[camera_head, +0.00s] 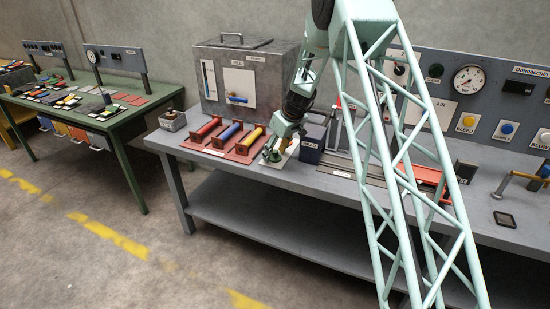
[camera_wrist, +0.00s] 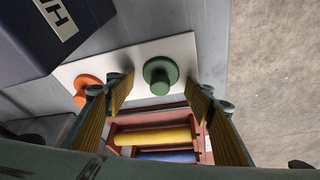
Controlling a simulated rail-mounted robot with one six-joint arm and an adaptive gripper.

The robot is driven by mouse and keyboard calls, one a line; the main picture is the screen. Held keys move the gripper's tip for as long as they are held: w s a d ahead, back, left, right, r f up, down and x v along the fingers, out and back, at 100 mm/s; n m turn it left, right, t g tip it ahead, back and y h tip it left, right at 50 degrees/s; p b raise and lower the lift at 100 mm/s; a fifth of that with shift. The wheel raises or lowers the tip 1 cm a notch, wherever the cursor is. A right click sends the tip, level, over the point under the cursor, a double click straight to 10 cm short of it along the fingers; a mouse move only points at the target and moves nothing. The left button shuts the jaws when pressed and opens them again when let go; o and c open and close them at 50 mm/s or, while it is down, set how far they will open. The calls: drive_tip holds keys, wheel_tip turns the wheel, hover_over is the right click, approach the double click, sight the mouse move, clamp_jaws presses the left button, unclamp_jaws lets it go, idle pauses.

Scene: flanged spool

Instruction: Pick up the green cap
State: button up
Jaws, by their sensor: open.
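The green cap (camera_wrist: 160,72) is a round flanged piece with a raised knob, standing on a white plate (camera_wrist: 186,50) in the wrist view. An orange cap (camera_wrist: 87,88) stands on the same plate to its left. My gripper (camera_wrist: 161,90) is open, with one finger on each side of the green cap's line and nothing held. I cannot tell how high the fingertips are above the plate. In the head view my gripper (camera_head: 271,154) is low over the bench by the white plate (camera_head: 290,157), and largely hides the caps.
Red stands with red (camera_head: 206,128), blue (camera_head: 228,134) and yellow (camera_head: 250,139) rollers are left of my gripper. A dark blue box (camera_head: 313,138) stands close on its right. A grey metal case (camera_head: 240,75) is behind. The bench front edge is near.

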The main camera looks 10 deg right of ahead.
sight(275, 151)
idle(0.3)
drive_tip(key=c, duration=0.9)
drive_tip(key=shift+r, duration=0.1)
drive_tip(key=shift+r+p, duration=1)
drive_tip(key=shift+r, duration=3.9)
drive_tip(key=shift+s, duration=0.1)
drive_tip(key=s+d+m, duration=0.2)
drive_tip(key=s, duration=0.6)
drive_tip(key=s+d+r+m+h, duration=0.1)
drive_tip(key=s+d+m, duration=0.1)
drive_tip(key=s, duration=0.7)
drive_tip(key=s+d+r+m+h, duration=0.1)
drive_tip(key=s+d+m, duration=0.1)
drive_tip(key=s, duration=0.7)
drive_tip(key=shift+s+d+t, duration=0.1)
drive_tip(key=shift+d+t, duration=0.3)
drive_tip(key=shift+d, duration=0.15)
drive_tip(key=shift+d, duration=0.1)
